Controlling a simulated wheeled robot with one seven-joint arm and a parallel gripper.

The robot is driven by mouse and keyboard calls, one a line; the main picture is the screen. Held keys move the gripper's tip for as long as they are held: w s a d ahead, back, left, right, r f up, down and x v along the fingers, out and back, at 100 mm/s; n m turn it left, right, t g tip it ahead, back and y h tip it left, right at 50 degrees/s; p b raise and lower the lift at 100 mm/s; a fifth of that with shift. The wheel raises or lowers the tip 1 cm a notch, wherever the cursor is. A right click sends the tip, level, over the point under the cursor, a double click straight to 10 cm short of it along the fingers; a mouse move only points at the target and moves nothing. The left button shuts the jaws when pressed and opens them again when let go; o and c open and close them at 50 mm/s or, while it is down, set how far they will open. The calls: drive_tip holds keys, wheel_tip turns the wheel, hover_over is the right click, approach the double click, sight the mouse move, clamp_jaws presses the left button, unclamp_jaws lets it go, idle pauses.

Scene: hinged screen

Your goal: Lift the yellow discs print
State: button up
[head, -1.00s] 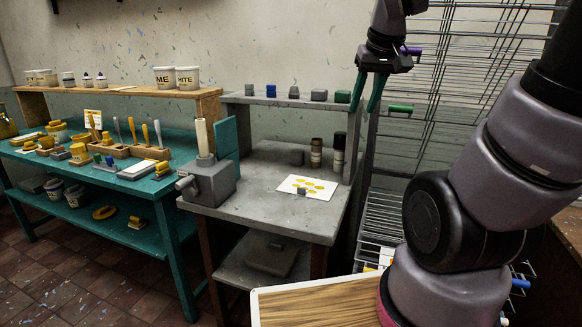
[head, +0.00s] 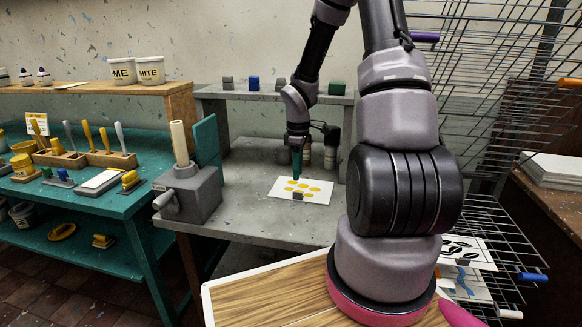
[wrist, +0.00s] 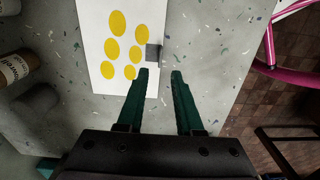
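The yellow discs print (head: 301,190) is a white sheet with several yellow discs, lying flat on the grey table. A small grey block (head: 297,197) sits at its front edge. My gripper (head: 297,170) hangs over the back part of the print in the head view. In the wrist view the print (wrist: 118,88) is at the upper left, with the grey block (wrist: 153,53) at its edge. There, my gripper's two green fingers (wrist: 160,73) stand apart with nothing between them, close to the block and the print's edge. I cannot tell the exact height above the table.
A grey cranked device with a pale roller (head: 188,185) stands left of the print. Bottles (head: 330,150) stand behind it, partly hidden by my arm. A wire rack (head: 480,120) is at the right. The grey table (head: 240,220) is clear left of the print.

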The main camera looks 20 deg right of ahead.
sight(297, 190)
wheel_tip(297, 190, down, 8)
drive_tip(key=shift+r, duration=0.15)
clamp_jaws()
idle(1.6)
